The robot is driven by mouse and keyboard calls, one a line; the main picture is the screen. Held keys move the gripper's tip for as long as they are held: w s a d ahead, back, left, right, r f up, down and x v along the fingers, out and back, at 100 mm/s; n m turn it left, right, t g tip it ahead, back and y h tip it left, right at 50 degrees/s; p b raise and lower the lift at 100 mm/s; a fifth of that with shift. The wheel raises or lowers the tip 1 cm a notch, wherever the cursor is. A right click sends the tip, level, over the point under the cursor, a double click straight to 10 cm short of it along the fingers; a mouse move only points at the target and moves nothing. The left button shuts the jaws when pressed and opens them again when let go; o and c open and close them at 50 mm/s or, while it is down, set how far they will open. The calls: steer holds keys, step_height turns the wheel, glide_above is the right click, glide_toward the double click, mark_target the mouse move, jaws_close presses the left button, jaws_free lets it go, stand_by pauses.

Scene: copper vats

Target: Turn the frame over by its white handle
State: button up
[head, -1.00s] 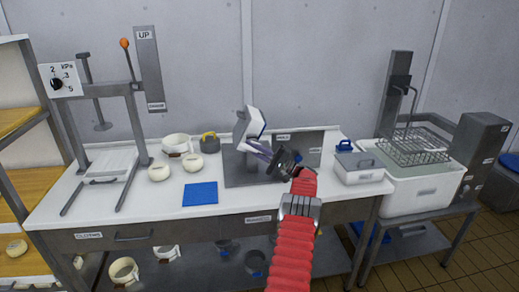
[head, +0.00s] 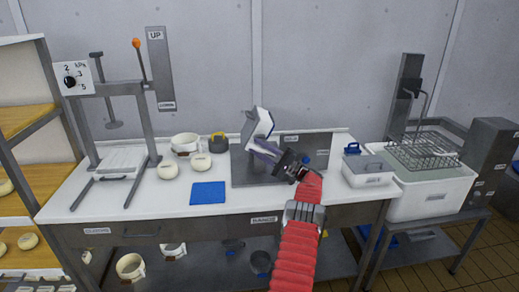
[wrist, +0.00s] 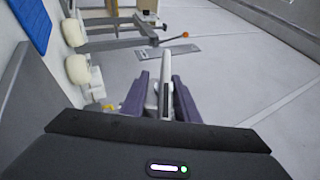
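The frame (head: 258,122) is a small white-and-grey piece with a dark edge. In the head view it stands tilted above the grey station (head: 240,177) at the middle of the bench. My gripper (head: 256,146) reaches it from the lower right with its purple fingers at its lower side. In the wrist view the fingers (wrist: 161,98) lie close on both sides of a narrow white part, which looks like the white handle (wrist: 164,76). The gripper seems shut on it. The fingers hide the contact itself.
A blue cloth (head: 208,193) and round pale cheeses (head: 168,169) lie left of the station. A press (head: 142,110) stands at the far left. A lidded grey box (head: 367,173) is to the right, beside a white basin (head: 436,194) with a wire basket (head: 424,149).

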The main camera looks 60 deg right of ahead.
mark_target(270, 155)
steer(key=shift+s, duration=0.1)
steer(key=shift+s+d+f, duration=0.15)
steer(key=shift+s+f, duration=0.15)
steer(key=shift+s, duration=0.2)
steer(key=v, duration=0.4)
steer(key=s+d, duration=0.2)
steer(key=s, duration=0.9)
steer(key=shift+s, duration=0.25)
